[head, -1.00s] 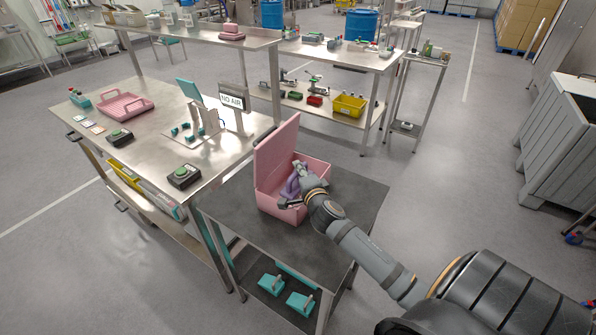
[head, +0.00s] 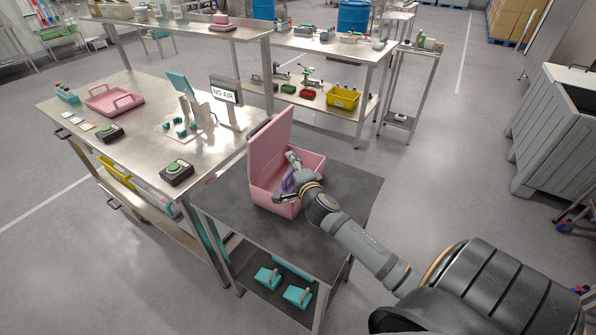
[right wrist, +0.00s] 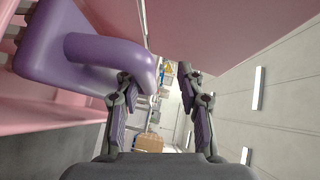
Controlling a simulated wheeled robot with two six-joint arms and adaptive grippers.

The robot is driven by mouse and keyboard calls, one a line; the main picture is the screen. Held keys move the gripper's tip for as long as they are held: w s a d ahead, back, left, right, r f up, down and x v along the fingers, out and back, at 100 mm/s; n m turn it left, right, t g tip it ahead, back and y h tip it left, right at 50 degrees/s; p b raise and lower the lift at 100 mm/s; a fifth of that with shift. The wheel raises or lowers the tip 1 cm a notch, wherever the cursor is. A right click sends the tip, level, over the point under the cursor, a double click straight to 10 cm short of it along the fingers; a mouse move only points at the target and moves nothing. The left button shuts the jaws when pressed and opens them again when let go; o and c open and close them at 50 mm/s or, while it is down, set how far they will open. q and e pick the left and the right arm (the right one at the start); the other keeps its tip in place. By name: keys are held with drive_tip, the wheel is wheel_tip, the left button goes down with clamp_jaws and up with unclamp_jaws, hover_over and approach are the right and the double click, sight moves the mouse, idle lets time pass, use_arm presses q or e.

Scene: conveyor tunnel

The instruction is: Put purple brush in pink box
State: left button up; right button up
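The pink box (head: 312,162) stands on the dark-topped table with its lid up at the left. The purple brush (head: 286,184) is inside the box's opening in the head view, partly hidden by my right gripper (head: 293,166). In the right wrist view the purple brush (right wrist: 100,50) fills the upper left, its curved handle reaching toward one fingertip. My right gripper (right wrist: 162,85) is open there, its fingers apart with a clear gap between them. I cannot tell whether the brush touches the left finger or the box floor. My left gripper is out of view.
A steel workbench (head: 140,138) with a pink tray (head: 112,100) and a NO AIR sign (head: 226,94) stands to the left. Teal items (head: 297,297) lie on the shelf below the box. The dark tabletop (head: 355,185) is bare right of the box.

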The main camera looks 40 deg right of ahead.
drive_tip(key=b+v, duration=0.1)
drive_tip(key=v, duration=0.2)
drive_tip(key=shift+a, duration=0.1)
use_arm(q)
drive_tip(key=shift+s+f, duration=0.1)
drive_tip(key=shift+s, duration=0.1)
use_arm(e)
drive_tip(key=v, duration=0.9)
drive_tip(key=shift+r, duration=0.35)
